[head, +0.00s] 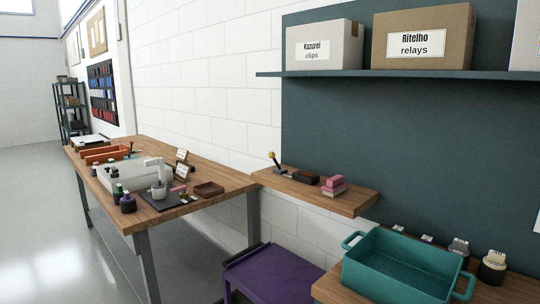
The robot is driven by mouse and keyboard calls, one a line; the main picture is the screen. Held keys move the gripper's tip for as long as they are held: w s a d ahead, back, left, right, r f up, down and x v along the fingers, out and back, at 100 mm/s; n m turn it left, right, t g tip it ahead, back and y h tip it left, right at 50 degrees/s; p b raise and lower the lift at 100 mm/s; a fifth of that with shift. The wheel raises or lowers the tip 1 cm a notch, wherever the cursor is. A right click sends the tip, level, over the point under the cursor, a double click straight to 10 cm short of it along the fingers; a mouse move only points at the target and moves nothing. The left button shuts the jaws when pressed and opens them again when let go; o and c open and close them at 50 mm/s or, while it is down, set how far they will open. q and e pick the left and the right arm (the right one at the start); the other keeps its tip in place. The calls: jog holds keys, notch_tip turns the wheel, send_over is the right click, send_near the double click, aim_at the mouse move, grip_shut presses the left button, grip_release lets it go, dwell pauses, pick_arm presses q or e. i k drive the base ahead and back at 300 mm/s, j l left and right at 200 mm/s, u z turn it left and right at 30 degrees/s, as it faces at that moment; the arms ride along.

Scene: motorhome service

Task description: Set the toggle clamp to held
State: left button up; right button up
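What looks like the toggle clamp (279,168) is at the left end of a small wooden wall ledge (344,199). A dark lever with a yellow ball knob (271,155) stands up from it, leaning slightly left. It is too small to tell whether its jaw is pressed down on anything. Neither of my grippers is in view.
Beside it on the ledge are a dark brown block (305,176) and stacked pink blocks (334,186). A teal tub (400,266) stands on the right bench. A purple cart (272,273) is below the ledge. A cluttered wooden workbench (205,180) runs left.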

aim_at(272, 154)
jog(key=i+u, duration=0.4)
jog(key=i, duration=0.2)
jog(key=i+l+u, duration=0.2)
jog(key=i+u, duration=0.2)
jog(key=i, duration=0.15)
